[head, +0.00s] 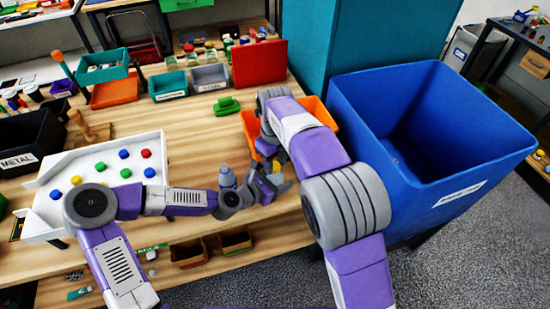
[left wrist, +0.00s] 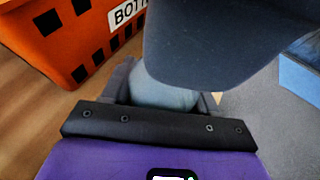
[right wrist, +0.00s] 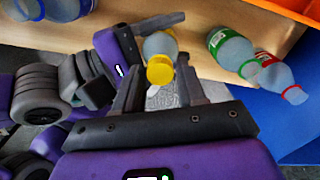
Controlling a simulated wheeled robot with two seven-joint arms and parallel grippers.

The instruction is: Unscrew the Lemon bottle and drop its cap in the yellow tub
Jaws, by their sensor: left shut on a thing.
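A pale bottle with a yellow cap (right wrist: 160,70) is held by my left gripper (left wrist: 165,98), whose fingers close on its body; the pale body also shows in the left wrist view (left wrist: 168,93). Its label is not readable. My left gripper is low at the table's front edge in the head view (head: 280,184). My right gripper (right wrist: 160,88) is open, its fingers on either side of the yellow cap, apart from it as far as I can see. In the head view my right arm hides much of this. I cannot make out a yellow tub.
An orange crate (left wrist: 70,40) marked "BOTT" stands close by. Green-labelled (right wrist: 230,48) and red-capped (right wrist: 280,75) bottles are beside the grippers, and another bottle (head: 228,178) is left of them. A big blue bin (head: 360,100) stands right; a white tray (head: 55,165) with coloured caps lies left.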

